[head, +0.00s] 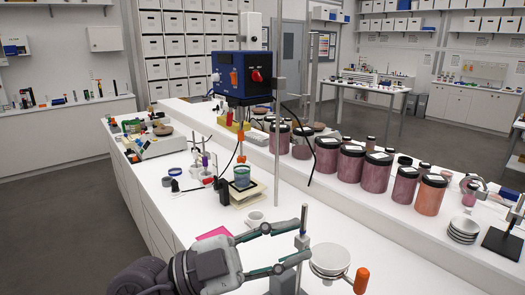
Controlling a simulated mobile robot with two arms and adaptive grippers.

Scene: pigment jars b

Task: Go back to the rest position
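My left gripper (300,241) comes in from the lower left, low in the head view over the near part of the white bench. Its two fingers are spread apart, with no object clearly held between them. The fingertips overlap a thin metal stand rod (304,215) in the picture; I cannot tell whether they touch it. A white bowl (330,257) sits just right of the fingertips, with an orange-ended handle (361,281) beside it. My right gripper is not in view.
Several dark-lidded pigment jars (376,172) line the raised shelf at the right. A blue overhead stirrer (241,76) stands above a beaker (242,176) at the centre. A pink sheet (214,233) and a small white cup (255,218) lie near the gripper. Bare bench (400,255) shows right of the bowl.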

